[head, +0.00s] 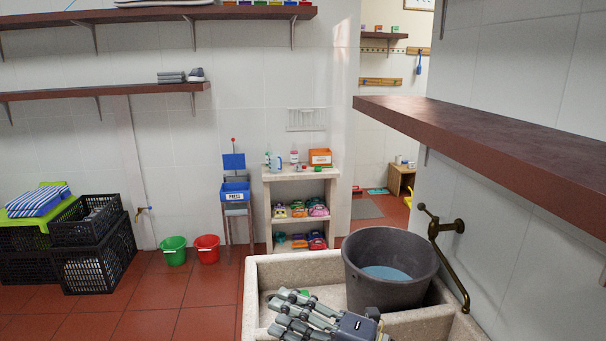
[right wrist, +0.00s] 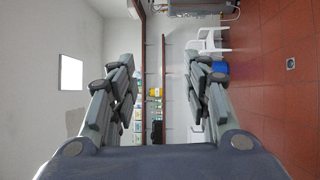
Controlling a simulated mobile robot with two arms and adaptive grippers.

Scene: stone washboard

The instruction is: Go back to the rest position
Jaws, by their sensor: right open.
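My right gripper (head: 280,309) shows at the bottom middle of the head view, over the front part of the stone sink (head: 258,275). Its fingers point left. In the right wrist view the gripper (right wrist: 158,80) has its two fingers well apart with nothing between them. A dark grey bucket (head: 370,262) with blue liquid inside stands upright at the sink, just behind and right of the gripper. My left gripper is not in view.
A brass tap (head: 446,228) sticks out from the right wall, beside the bucket. A brown shelf (head: 470,125) juts out above it. Green (head: 173,250) and red (head: 207,248) buckets stand on the floor. The tiled floor at left front is clear.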

